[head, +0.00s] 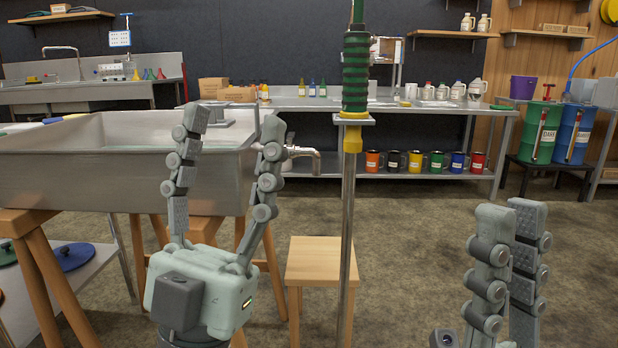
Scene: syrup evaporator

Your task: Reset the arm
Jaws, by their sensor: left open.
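My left gripper (233,122) points upward in the left half of the head view. Its two jointed fingers stand well apart with nothing held between them. It is in front of the steel evaporator pan (110,165) and covers part of its right end. My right gripper (509,215) is at the lower right, also pointing up. Its two fingers overlap in this view, so the gap between them cannot be judged. No object shows in it. Its lower part is cut off by the frame.
A steel pole with a green ribbed top (355,75) stands between the grippers. A wooden stool (318,262) is behind it. The pan's tap (303,153) is near my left gripper. A steel bench with several mugs (415,160) stands at the back.

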